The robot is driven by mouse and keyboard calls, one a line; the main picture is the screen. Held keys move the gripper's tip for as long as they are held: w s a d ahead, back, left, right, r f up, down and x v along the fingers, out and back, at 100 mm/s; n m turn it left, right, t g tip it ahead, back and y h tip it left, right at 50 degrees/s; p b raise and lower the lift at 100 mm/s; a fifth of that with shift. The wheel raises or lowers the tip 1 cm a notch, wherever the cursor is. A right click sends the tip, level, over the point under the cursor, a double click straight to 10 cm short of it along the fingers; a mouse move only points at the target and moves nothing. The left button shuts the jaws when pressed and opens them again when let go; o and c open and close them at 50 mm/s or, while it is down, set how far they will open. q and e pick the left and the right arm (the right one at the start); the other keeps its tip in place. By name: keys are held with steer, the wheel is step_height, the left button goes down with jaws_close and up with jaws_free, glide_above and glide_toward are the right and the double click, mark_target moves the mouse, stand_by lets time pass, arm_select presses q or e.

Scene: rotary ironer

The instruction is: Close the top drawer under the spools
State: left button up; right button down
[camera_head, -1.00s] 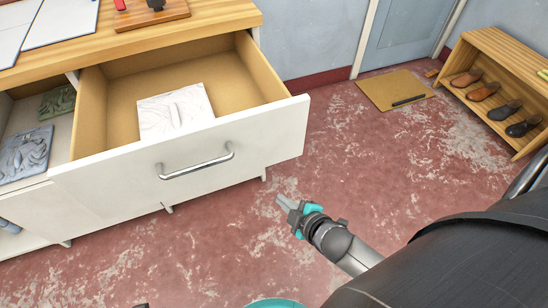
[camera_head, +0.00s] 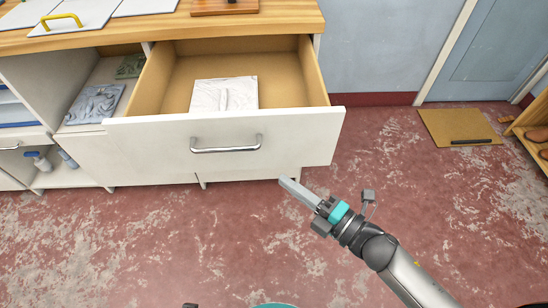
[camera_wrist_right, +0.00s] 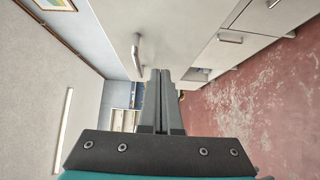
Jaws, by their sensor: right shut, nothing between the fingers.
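The top drawer (camera_head: 290,150) is pulled well out of the wooden-topped cabinet. It has a white front and a silver bar handle (camera_head: 226,144). A white slab with a raised ridge (camera_head: 224,94) lies inside it. My right gripper (camera_head: 284,183) is shut and empty, low in front of the drawer's right part and apart from its front in the head view. In the right wrist view its fingers (camera_wrist_right: 157,75) are together, pointing toward a white front with a handle (camera_wrist_right: 138,55). No spools are recognisable. My left gripper is not in view.
Open shelves left of the drawer hold grey relief slabs (camera_head: 95,104) and bottles (camera_head: 40,161). Panels with a yellow handle (camera_head: 62,19) lie on the worktop (camera_head: 290,16). A brown mat (camera_head: 458,127) and a wooden shoe rack (camera_head: 530,125) are at right. The red floor in front is clear.

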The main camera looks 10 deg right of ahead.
mark_target(273, 157)
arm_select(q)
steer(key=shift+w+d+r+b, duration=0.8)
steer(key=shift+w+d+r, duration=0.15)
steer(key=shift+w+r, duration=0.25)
arm_select(e)
steer(key=shift+w+a, duration=0.5)
steer(key=shift+w, duration=0.75)
steer(key=shift+w+a, duration=0.45)
steer(key=shift+w, duration=0.75)
steer(key=shift+w+a, duration=0.5)
steer(key=shift+w, duration=0.75)
steer(key=shift+w, duration=0.1)
